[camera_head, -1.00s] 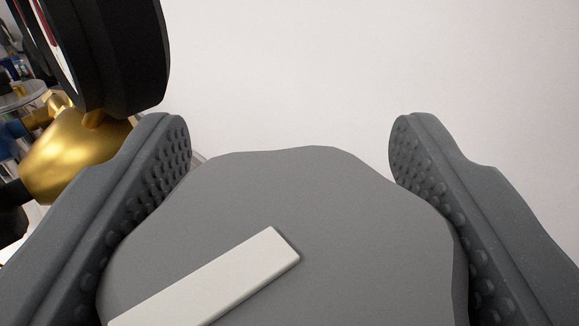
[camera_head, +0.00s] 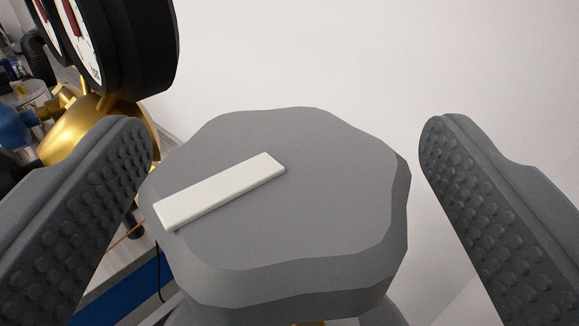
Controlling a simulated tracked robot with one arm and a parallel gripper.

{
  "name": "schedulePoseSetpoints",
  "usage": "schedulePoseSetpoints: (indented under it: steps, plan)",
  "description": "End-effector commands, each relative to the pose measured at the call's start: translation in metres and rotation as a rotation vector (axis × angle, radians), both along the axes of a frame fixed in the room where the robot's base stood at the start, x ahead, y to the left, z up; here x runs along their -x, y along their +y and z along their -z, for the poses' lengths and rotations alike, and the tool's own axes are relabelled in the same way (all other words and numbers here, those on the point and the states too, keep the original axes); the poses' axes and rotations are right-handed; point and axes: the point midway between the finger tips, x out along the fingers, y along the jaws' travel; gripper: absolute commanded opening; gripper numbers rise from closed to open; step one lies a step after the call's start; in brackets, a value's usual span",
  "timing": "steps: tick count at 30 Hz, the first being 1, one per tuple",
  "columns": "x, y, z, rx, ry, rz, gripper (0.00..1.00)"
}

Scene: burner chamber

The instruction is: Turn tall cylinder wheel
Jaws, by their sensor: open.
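A grey wheel (camera_head: 330,190) with a wavy, lobed rim fills the lower middle of the view. A white bar (camera_head: 220,190) lies across its top face, slanting from lower left to upper right. My gripper (camera_head: 290,150) is open, with one studded grey finger on each side of the wheel. A clear gap shows between the right finger and the wheel. What is under the wheel is mostly hidden.
A black-cased gauge (camera_head: 135,50) with a white dial stands at the upper left, on gold fittings (camera_head: 78,130) close to my left finger. A blue surface edge (camera_head: 125,290) shows at the lower left. The area behind and right of the wheel is plain white.

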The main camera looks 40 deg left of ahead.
Motion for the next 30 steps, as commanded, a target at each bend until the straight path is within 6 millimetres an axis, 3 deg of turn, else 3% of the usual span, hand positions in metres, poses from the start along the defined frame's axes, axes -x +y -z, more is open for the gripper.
schedulePoseSetpoints:
  steps: [22,30]
  plan:
    - [0.074,-0.061,0.001,-0.001,0.000,0.000,0.80]
    - [0.087,-0.073,0.002,-0.001,0.002,0.000,0.80]
